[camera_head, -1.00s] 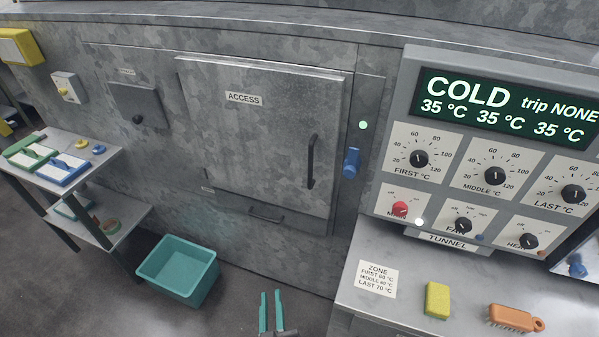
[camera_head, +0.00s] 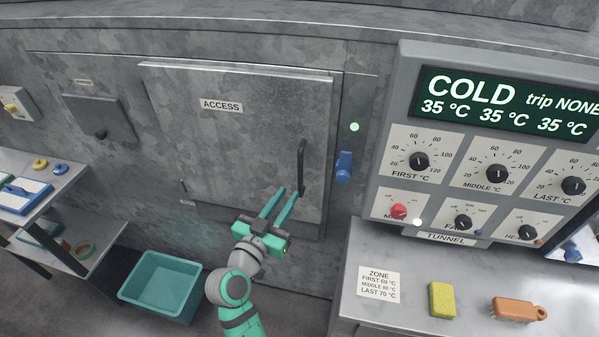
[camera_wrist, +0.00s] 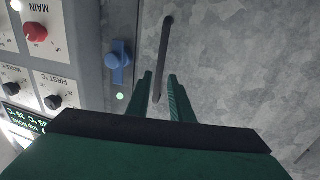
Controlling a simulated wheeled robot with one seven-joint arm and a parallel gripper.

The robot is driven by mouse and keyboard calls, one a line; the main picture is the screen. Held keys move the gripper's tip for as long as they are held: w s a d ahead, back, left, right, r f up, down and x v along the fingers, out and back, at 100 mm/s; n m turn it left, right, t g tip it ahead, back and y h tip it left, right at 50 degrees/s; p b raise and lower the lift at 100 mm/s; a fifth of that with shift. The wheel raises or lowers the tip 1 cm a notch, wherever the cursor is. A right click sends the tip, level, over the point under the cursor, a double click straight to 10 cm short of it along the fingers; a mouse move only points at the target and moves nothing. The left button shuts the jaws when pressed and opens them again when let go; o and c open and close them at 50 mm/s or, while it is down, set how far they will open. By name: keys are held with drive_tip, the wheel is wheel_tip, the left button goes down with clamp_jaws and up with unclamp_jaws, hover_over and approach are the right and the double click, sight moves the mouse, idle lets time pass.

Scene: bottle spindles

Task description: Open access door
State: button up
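The access door (camera_head: 225,140) is a grey metal panel labelled ACCESS, and it looks closed. Its dark bar handle (camera_head: 301,167) stands upright near the right edge. A blue latch (camera_head: 344,166) sits on the frame right of the door, below a green light (camera_head: 354,127). My gripper (camera_head: 287,191) is open just in front of the door, its fingertips close to the lower part of the handle. In the wrist view the handle (camera_wrist: 163,50) runs between the two green fingers (camera_wrist: 160,82), with its end between them; I cannot tell whether they touch it.
A control panel (camera_head: 400,70) reading COLD stands right of the door, above a counter (camera_head: 395,315) with a yellow sponge (camera_head: 442,300) and an orange brush (camera_head: 518,309). A teal bin (camera_head: 160,284) is on the floor. A shelf (camera_head: 75,192) stands left.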

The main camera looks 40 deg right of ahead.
sight(299, 177)
drive_tip(key=x, duration=0.8)
drive_tip(key=shift+w+d, duration=0.15)
drive_tip(key=shift+w, duration=0.05)
drive_tip(key=shift+w+d, duration=0.2)
drive_tip(key=shift+d, duration=0.35)
